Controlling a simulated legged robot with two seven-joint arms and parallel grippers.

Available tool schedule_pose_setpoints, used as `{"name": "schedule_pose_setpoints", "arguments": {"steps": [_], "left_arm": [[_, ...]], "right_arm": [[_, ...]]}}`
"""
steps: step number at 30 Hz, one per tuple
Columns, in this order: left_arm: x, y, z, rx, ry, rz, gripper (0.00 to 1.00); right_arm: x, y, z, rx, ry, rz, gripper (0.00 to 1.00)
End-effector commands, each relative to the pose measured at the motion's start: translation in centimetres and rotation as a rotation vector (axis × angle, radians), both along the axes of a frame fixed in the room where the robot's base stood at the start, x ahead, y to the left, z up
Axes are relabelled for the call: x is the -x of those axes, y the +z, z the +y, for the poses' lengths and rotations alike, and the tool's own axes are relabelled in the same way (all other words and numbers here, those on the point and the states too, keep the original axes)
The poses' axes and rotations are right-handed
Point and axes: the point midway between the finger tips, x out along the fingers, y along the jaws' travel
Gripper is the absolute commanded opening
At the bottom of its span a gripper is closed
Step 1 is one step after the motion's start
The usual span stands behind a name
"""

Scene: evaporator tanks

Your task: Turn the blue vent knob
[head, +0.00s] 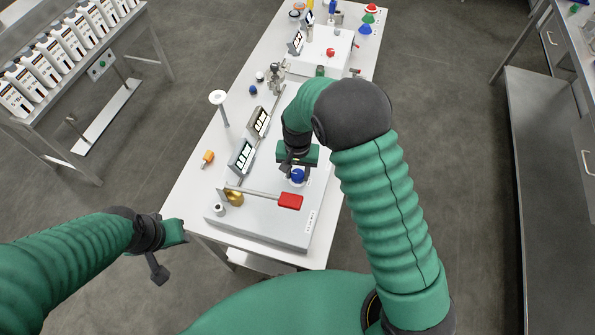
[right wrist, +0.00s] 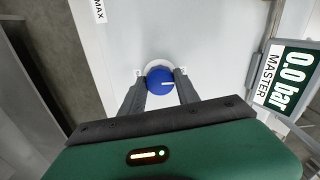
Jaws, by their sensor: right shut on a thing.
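The blue vent knob (head: 297,176) sits on top of the white panel box (head: 262,228) at the near end of the table.
A red-handled lever (head: 289,201) lies across the box just in front of the knob. An orange fitting (head: 208,157) lies on the table's left side.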

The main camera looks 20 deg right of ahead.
Motion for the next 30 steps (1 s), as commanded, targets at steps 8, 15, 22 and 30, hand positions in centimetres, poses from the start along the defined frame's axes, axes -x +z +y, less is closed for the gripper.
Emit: {"name": "schedule_pose_setpoints", "arguments": {"steps": [8,15,22,30], "left_arm": [[0.0,0.0,0.0,0.000,0.000,0.000,0.36],[0.0,0.0,0.0,0.000,0.000,0.000,0.36],[0.0,-0.9,0.0,0.000,0.000,0.000,0.36],[0.0,-1.9,0.0,0.000,0.000,0.000,0.36]], "right_arm": [[-0.3,0.2,0.0,0.000,0.000,-0.010,0.59],[-0.2,0.3,0.0,0.000,0.001,-0.007,0.59],[-0.4,4.0,0.0,-0.002,0.000,-0.013,0.59],[-0.4,12.0,0.0,-0.001,0.001,-0.013,0.59]]}}
